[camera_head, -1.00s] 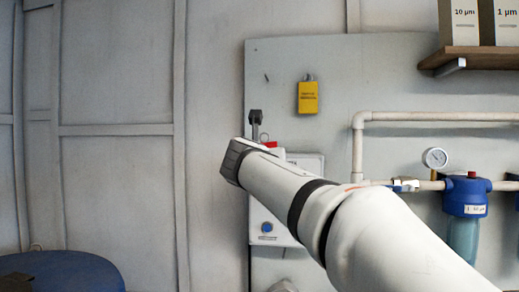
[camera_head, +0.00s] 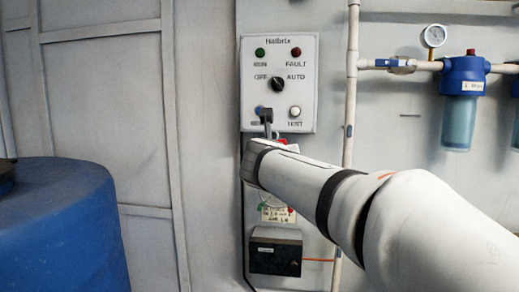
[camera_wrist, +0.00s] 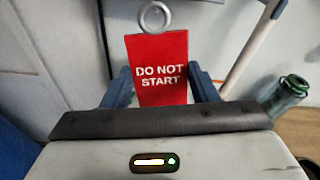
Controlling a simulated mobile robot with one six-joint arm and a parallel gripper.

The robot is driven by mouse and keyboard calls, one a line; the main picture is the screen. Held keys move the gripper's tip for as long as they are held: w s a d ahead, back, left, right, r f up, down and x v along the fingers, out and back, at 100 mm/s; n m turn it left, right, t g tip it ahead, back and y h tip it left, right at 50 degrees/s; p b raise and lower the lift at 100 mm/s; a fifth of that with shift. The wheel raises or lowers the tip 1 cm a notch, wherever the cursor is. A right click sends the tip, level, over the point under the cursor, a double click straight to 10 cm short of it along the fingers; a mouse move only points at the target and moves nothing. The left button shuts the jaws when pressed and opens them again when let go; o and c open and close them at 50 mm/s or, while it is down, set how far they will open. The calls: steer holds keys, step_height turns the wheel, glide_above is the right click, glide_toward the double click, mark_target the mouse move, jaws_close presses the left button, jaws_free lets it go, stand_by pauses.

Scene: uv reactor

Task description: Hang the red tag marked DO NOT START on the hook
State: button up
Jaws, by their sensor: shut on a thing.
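The red tag (camera_wrist: 161,70) reads DO NOT START in white and has a metal ring (camera_wrist: 154,14) at its top. In the wrist view my gripper (camera_wrist: 162,88) has its two blue fingers shut on the tag's sides, with the lettering facing the camera. In the head view my gripper (camera_head: 267,124) is partly hidden behind my arm, in front of the lower edge of a control box. Only a small red edge of the tag (camera_head: 283,142) shows there. I cannot make out the hook in either current view.
The white Halbrix control box (camera_head: 279,60) has lamps, a selector and buttons. A black box (camera_head: 275,257) is mounted below. Pipes and a blue filter housing (camera_head: 464,75) are right. A blue drum (camera_head: 60,225) stands left. The wrist view shows a green bottle (camera_wrist: 287,92).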

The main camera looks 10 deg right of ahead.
steer(key=x, duration=1)
steer(key=shift+w+d+f, duration=0.2)
steer(key=shift+f, duration=0.15)
stand_by(0.8)
stand_by(0.6)
steer(key=o, duration=1)
steer(key=shift+o, duration=0.2)
